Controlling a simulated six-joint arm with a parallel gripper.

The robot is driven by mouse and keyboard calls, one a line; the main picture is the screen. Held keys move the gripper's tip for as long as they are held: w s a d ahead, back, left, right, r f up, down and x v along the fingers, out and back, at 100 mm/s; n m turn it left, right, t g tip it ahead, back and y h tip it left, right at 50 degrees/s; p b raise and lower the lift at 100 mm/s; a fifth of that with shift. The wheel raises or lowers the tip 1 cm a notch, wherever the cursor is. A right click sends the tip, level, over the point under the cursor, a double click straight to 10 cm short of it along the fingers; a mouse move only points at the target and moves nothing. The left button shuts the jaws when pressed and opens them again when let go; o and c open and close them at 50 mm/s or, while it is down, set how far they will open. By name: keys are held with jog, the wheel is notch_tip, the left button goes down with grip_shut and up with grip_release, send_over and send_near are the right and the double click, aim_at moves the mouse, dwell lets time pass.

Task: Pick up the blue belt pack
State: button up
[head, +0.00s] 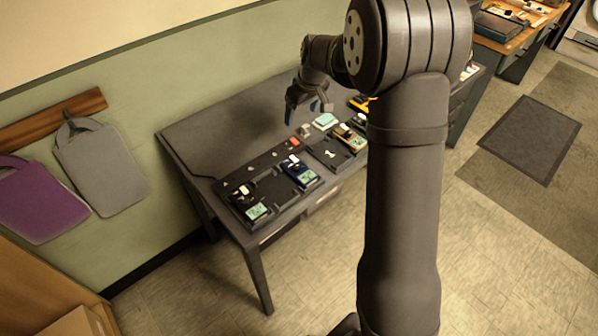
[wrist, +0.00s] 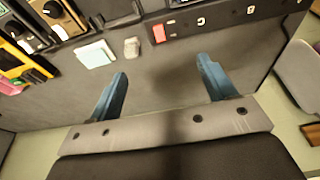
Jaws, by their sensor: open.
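The blue belt pack (head: 300,172) sits in the dark charging row on the grey table in the head view, with a pale screen and a white part on top. A black belt pack (head: 252,207) is at its left and a tan one (head: 350,141) at its right, past a gap. My gripper (head: 308,112) is open and empty above the back of the table, behind the row and apart from the blue pack. In the wrist view my gripper's blue fingers (wrist: 162,68) are spread over bare table. I cannot make out the blue pack there.
A pale green pad (head: 325,121) and a small grey block (head: 305,130) lie behind the row; a yellow item (head: 362,103) is farther right. My arm hides the table's right part. The back left of the table is clear. Bags (head: 98,166) hang on the wall.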

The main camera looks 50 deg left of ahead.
jog(key=s+d+r+h, duration=0.3)
jog(key=s+d+r, duration=0.1)
jog(key=s+d, duration=0.2)
send_over(299, 166)
jog(key=f, duration=1.1)
jog(key=shift+w+a+f, duration=0.1)
jog(key=shift+w+a, duration=0.05)
jog(key=shift+w, duration=0.05)
jog(key=shift+s+f, duration=0.2)
jog(key=shift+f, duration=2.9)
jog(key=c, duration=1.2)
jog(key=shift+r, duration=0.1)
jog(key=shift+c, duration=0.2)
